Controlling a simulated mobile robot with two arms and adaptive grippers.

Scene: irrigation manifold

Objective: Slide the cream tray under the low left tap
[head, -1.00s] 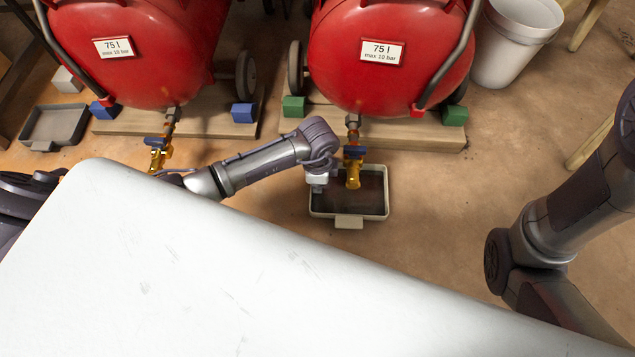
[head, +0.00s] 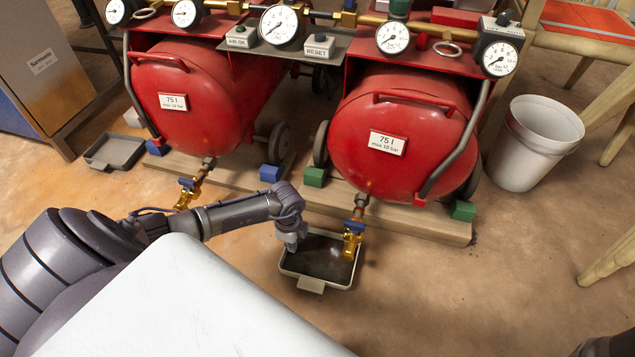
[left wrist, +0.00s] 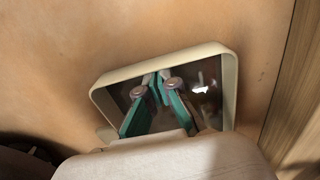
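The cream tray (head: 311,284) lies on the floor under the right tap (head: 352,242). It has a dark inside and a tab at its near side. The low left tap (head: 187,193), brass with a blue handle, hangs to the left, with bare floor below it. My left gripper (head: 292,244) is down at the tray's left part. In the left wrist view the teal fingers (left wrist: 157,84) converge over the tray's inside, with their tips together and nothing visible between them. The tray's pale rim (left wrist: 231,90) surrounds them.
Two red tanks (head: 410,128) stand on wooden boards (head: 425,220) with blue and green blocks behind the taps. A grey tray (head: 115,152) lies at far left. A white bucket (head: 536,145) stands at right. Floor right of the cream tray is clear.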

